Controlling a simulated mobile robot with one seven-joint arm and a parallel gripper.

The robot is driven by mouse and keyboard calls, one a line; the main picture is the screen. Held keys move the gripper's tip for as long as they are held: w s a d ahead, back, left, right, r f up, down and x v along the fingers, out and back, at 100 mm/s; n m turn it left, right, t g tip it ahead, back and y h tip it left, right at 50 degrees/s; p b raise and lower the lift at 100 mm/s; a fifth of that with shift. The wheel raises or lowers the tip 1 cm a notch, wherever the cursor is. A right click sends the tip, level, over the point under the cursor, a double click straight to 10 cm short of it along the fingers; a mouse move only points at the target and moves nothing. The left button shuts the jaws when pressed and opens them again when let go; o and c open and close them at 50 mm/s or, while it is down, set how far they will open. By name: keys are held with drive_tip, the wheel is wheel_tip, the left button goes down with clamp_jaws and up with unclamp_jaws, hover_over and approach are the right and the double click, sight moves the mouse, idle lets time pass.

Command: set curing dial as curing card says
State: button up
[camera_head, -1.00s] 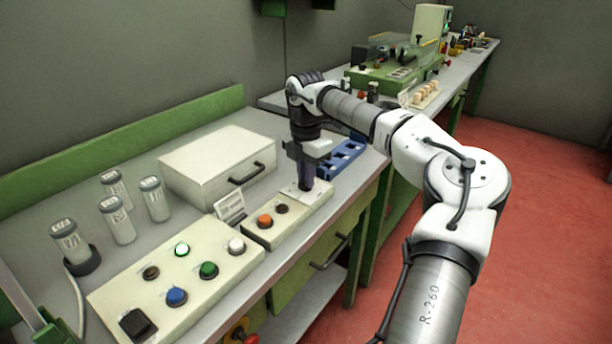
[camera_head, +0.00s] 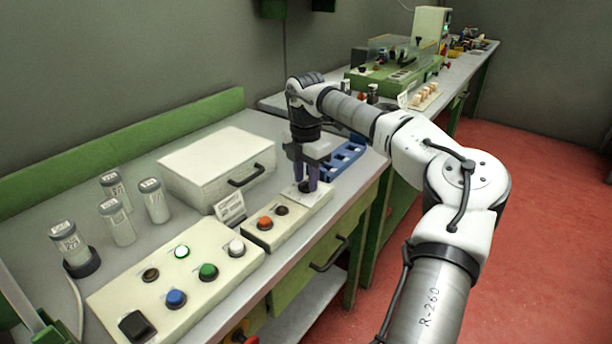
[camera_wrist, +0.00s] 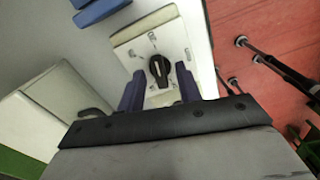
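The black dial (camera_wrist: 159,69) sits on a pale plate with small marks around it, at the far end of a cream control box (camera_head: 262,238). My gripper (camera_head: 306,186) points down over this plate. In the wrist view its two dark fingers stand on either side of the dial, with gaps, so my gripper (camera_wrist: 160,78) is open. The dial's knob points roughly up and slightly left in the wrist view. In the head view the fingers mostly hide the dial. A small card (camera_head: 230,207) stands beside the box; its print is too small to read.
A larger panel (camera_head: 215,285) with several coloured buttons lies to the near left. A white case (camera_head: 215,165) stands behind, and several labelled jars (camera_head: 117,222) stand at left. A blue tray (camera_head: 343,158) lies just beyond my gripper.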

sight(306, 182)
wheel_tip(306, 182, up, 14)
drive_tip(key=shift+b, duration=0.35)
drive_tip(key=shift+f, duration=0.1)
